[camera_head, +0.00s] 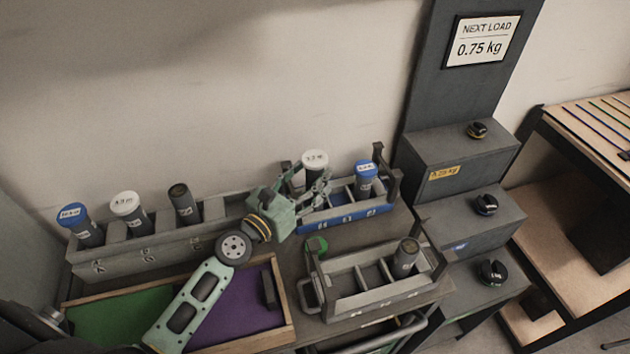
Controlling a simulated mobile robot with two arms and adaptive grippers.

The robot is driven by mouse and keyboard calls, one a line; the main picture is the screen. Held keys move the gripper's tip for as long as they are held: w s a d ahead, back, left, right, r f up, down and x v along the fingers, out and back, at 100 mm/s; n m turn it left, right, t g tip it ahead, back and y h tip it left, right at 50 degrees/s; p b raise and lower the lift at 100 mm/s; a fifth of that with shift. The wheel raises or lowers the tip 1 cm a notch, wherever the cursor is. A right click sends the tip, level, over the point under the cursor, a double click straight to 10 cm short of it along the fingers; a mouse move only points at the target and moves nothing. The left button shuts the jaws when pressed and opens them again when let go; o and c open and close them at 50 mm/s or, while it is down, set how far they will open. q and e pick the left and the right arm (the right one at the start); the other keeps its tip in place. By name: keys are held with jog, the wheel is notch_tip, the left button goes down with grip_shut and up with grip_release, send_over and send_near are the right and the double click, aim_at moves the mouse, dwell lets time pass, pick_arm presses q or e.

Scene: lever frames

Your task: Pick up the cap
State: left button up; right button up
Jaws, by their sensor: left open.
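A white cap (314,157) sits on a dark cylinder in the blue rack, and a blue cap (366,168) sits on another cylinder there. The task does not say which cap is meant. My left gripper (308,180) is open at the left part of the blue rack, its fingers close to the white-capped cylinder. I cannot tell whether they touch it. My right gripper is not in view.
A grey rack (165,251) at the left holds several cylinders. A wooden tray (283,334) with green and purple areas lies in front, partly under my left arm. The grey carrier holds one uncapped cylinder (404,262). A sign (482,40) reads "NEXT LOAD 0.75 kg" above stepped grey blocks.

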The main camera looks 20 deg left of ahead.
pick_arm(q)
jog(key=shift+w+d, duration=0.2)
jog(key=shift+w, duration=0.25)
jog(key=shift+s, duration=0.1)
grip_shut()
